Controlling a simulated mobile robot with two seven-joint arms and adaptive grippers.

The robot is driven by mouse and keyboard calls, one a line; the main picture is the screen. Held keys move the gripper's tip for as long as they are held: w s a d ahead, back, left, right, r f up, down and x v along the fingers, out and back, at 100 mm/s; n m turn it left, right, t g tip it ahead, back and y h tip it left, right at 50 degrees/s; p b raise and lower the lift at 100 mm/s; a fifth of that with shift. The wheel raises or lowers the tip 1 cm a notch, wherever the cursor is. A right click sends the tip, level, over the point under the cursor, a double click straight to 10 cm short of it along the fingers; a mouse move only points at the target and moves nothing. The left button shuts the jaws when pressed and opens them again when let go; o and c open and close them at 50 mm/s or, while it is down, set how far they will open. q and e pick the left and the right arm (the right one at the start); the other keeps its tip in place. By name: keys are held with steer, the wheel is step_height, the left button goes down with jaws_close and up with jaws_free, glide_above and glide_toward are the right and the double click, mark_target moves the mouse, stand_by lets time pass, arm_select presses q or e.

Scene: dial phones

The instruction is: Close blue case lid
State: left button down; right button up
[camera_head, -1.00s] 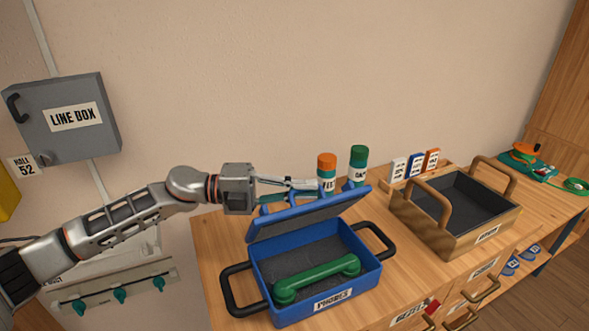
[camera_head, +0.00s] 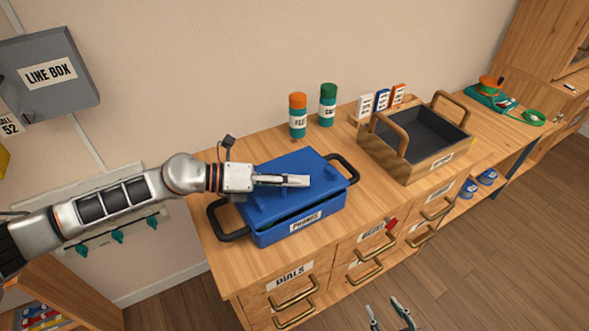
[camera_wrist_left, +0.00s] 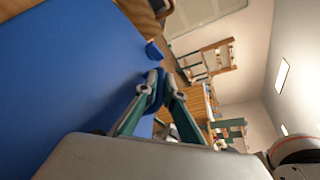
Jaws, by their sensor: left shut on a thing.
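The blue case (camera_head: 262,238) labelled PHONES stands on the wooden cabinet top. Its blue lid (camera_head: 309,162) is swung down over it, with a narrow dark gap along the front edge, so it is not flush. The green handset is hidden under the lid. My left gripper (camera_head: 305,181) lies over the lid. In the left wrist view its fingers (camera_wrist_left: 160,88) are shut on a small blue piece at the lid, probably a lid tab; the blue lid (camera_wrist_left: 65,80) fills the left. My right gripper (camera_head: 388,308) is at the bottom edge, fingers apart, empty.
Orange-capped (camera_head: 298,118) and green-capped (camera_head: 328,105) canisters stand behind the case. A wooden tray (camera_head: 400,165) with handles is to the right, small labelled cards (camera_head: 382,100) behind it. Drawers with handles (camera_head: 295,292) are below the top.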

arm_select(q)
steer(key=shift+s+d+f, duration=0.1)
steer(key=shift+s+f, duration=0.05)
steer(key=shift+f, duration=0.3)
steer(key=shift+s+d+f, duration=0.1)
steer(key=shift+s+f, duration=0.05)
steer(key=shift+f, duration=0.4)
steer(key=c, duration=2.4)
jaws_free()
steer(key=shift+c, duration=0.2)
steer(key=shift+a, duration=0.1)
steer(key=shift+a, duration=0.2)
step_height(320, 180, up, 3)
glide_above(249, 202)
steer(key=shift+a, duration=0.1)
